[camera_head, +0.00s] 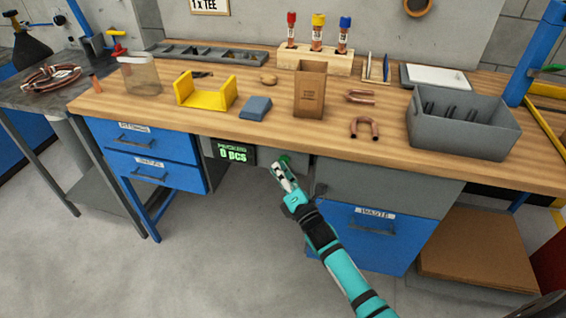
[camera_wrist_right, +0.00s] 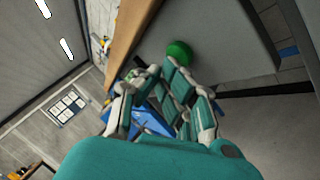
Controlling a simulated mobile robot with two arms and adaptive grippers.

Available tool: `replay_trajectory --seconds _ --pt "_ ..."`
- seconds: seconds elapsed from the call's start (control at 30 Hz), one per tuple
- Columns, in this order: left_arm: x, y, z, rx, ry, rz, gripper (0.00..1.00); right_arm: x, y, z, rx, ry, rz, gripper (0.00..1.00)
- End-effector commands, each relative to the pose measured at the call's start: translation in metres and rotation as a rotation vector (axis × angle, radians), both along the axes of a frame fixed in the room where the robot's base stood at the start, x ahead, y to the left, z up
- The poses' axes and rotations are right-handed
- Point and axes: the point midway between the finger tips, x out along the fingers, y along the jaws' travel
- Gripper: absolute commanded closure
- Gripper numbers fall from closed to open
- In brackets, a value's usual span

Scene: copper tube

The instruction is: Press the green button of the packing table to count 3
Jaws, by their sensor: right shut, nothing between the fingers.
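The packing table (camera_head: 200,118) has a wooden top, and a grey panel under its front edge holds a counter display (camera_head: 232,153) reading "PACKED 0 pcs". The green button (camera_head: 286,158) sits on that panel to the right of the display, mostly hidden behind my gripper in the head view. In the right wrist view the green button (camera_wrist_right: 179,52) is a round dome just beyond the fingertips. My right gripper (camera_head: 281,168) is shut and empty, its fingertips close to the button. I cannot tell whether they touch it. My left gripper is not in view.
On the tabletop are a paper bag (camera_head: 310,88), a yellow fixture (camera_head: 205,92), a grey bin (camera_head: 462,122), and bent copper tubes (camera_head: 364,127). Blue drawers (camera_head: 150,140) and a waste drawer (camera_head: 372,225) flank the space under the panel. The floor in front is clear.

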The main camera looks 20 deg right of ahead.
Motion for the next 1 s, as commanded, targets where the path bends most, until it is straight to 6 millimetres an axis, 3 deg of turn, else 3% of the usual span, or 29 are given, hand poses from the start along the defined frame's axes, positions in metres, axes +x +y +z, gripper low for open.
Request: replay_trajectory --seconds 0.53,1.0 --pt "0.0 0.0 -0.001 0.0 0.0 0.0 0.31 0.002 -0.002 0.001 0.0 -0.001 -0.002 1.0" --pt "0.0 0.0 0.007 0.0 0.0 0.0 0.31 -0.014 0.009 0.001 -0.001 -0.001 -0.001 1.0"
